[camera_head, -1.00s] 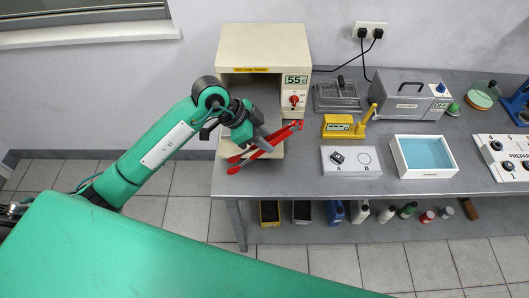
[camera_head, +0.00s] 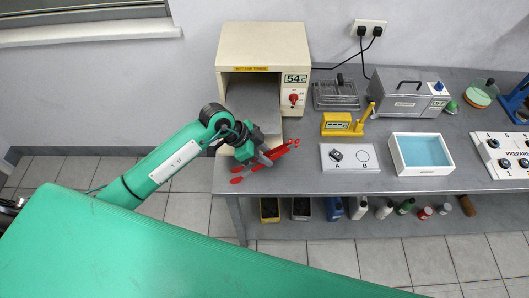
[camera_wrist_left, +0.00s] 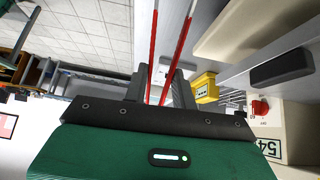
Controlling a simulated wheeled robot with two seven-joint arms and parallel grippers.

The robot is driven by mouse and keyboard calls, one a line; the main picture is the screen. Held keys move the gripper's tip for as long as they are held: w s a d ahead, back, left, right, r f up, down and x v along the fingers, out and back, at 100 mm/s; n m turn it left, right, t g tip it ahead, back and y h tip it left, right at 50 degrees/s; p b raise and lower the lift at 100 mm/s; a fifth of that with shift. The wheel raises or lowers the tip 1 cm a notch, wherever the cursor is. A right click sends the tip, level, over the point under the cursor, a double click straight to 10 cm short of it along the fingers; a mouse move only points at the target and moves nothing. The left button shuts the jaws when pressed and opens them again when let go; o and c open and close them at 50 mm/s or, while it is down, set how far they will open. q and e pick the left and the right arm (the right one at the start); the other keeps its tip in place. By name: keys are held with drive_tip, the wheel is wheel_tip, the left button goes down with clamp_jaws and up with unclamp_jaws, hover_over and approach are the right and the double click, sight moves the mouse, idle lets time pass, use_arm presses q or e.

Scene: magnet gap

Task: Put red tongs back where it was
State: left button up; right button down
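My left gripper (camera_head: 266,158) is shut on the red tongs (camera_head: 280,151) in front of the oven's right side. The tongs lie slantwise across the fingers, with red ends showing on both sides. In the left wrist view, the two long red arms of the tongs (camera_wrist_left: 153,55) run up between the dark fingertips (camera_wrist_left: 158,82). Whether the tongs touch the bench top cannot be told. My right gripper is not in view.
The cream oven (camera_head: 264,42) stands open behind the gripper, its display reading 54. A white A/B block (camera_head: 350,165), a yellow device (camera_head: 340,125), a wire rack (camera_head: 335,95) and a blue-filled tray (camera_head: 425,170) stand to the right. Bare grey bench (camera_head: 300,178) lies in front.

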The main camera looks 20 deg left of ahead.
use_arm(q)
drive_tip(key=shift+f, duration=0.45)
drive_tip(key=o, duration=0.6)
drive_tip(key=shift+c, duration=0.2)
drive_tip(key=b+v, duration=0.3)
drive_tip(key=v, duration=1)
drive_tip(key=shift+d+r, duration=0.25)
drive_tip(key=shift+d, duration=0.05)
